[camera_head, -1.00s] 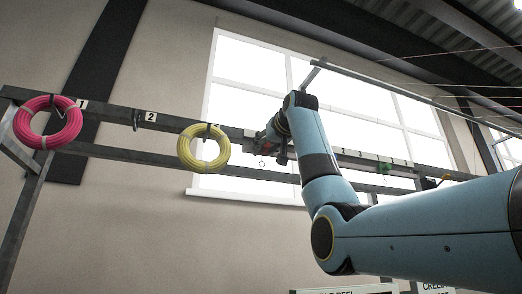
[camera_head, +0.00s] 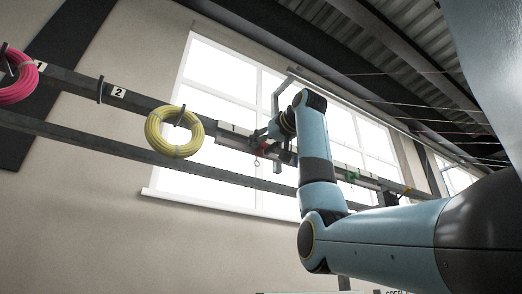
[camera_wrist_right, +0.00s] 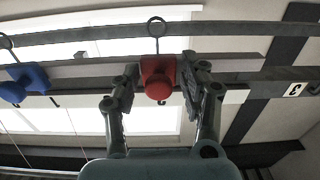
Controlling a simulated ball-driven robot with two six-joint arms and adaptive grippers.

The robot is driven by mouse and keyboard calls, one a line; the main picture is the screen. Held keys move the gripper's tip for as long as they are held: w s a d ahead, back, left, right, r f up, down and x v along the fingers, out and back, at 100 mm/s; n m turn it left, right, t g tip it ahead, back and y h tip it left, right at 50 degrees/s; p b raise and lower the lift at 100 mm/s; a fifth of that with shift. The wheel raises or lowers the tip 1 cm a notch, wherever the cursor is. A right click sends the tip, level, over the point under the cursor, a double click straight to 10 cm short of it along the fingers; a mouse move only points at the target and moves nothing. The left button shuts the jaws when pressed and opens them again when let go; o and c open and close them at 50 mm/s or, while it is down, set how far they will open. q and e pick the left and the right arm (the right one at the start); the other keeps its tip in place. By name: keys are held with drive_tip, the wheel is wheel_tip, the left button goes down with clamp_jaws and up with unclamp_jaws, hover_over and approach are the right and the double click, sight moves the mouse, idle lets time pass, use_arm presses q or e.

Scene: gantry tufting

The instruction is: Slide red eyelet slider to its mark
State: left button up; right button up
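The red eyelet slider (camera_wrist_right: 157,78) sits on the rail in the right wrist view, between the two fingers of my right gripper (camera_wrist_right: 158,72). Its ring (camera_wrist_right: 156,27) points up in that view. A narrow gap shows at the slider's left; the right finger is very close, and contact is unclear. In the head view the red slider (camera_head: 262,149) shows small on the rail with its ring hanging, beside my right gripper (camera_head: 278,142), partly hidden by the arm. I cannot make out its mark. My left gripper is not in view.
A blue slider (camera_wrist_right: 24,82) sits left of the red one in the wrist view. A green slider (camera_head: 352,177) is farther right along the rail in the head view. Yellow (camera_head: 152,133) and pink (camera_head: 20,88) coils hang on the left beam. Thin threads run overhead.

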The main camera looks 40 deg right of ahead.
drive_tip(key=shift+s, duration=0.2)
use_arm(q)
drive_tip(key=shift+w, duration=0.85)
use_arm(e)
drive_tip(key=v, duration=1.1)
drive_tip(key=shift+s+a, duration=0.2)
drive_tip(key=shift+s, duration=0.1)
drive_tip(key=shift+w+f, duration=0.1)
drive_tip(key=shift+w, duration=0.05)
